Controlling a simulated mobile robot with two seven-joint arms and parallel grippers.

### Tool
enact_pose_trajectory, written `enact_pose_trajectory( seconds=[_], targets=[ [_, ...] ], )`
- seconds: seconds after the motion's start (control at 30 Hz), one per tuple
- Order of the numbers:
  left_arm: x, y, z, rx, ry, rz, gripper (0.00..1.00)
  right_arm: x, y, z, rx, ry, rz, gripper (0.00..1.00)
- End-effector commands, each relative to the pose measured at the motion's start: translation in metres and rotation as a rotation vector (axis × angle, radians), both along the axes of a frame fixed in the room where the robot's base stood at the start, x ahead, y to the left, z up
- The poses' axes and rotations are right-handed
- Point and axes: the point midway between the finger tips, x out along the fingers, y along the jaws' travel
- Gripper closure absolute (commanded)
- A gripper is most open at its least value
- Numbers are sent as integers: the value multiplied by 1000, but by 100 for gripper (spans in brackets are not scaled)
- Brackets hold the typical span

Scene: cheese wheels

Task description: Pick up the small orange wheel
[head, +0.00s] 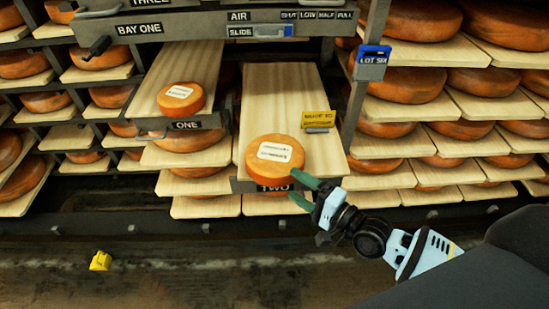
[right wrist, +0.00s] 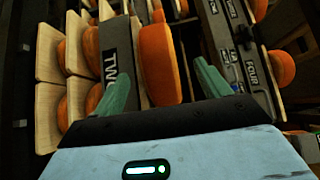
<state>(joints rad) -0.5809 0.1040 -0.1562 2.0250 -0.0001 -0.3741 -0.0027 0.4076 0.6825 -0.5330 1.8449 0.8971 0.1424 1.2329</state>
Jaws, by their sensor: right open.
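Two smaller orange wheels with white labels sit on pulled-out boards. One wheel (head: 181,98) lies flat on the board marked ONE (head: 198,60). The other wheel (head: 274,160), a bit larger in the picture, lies at the front end of the board marked TWO (head: 280,88). My right gripper (head: 292,185) is open at the front right edge of the wheel on TWO. In the right wrist view that wheel (right wrist: 158,62) stands ahead, between the lines of the two green fingers (right wrist: 162,88); I cannot tell whether they touch it. My left gripper is not in view.
A yellow sign (head: 317,118) stands on board TWO, right of its wheel. A blue LOT SIX tag (head: 372,60) hangs on the post. Racks of larger wheels (head: 405,84) fill both sides. A small yellow object (head: 100,261) lies on the otherwise open floor.

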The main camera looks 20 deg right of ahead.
Motion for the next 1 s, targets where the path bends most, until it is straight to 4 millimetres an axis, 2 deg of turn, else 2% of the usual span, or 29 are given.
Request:
enact_pose_trajectory(
  seconds=[0.17,0.5,0.8,1.0],
  targets=[
    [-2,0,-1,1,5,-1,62,7,3,-1,-1,-1,-1,25],
    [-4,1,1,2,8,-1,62,43,22,-3,-2,0,0,25],
    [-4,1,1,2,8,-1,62,46,24,-4,-3,1,1,25],
    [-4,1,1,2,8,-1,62,46,24,-4,-2,1,0,51]
  ],
)
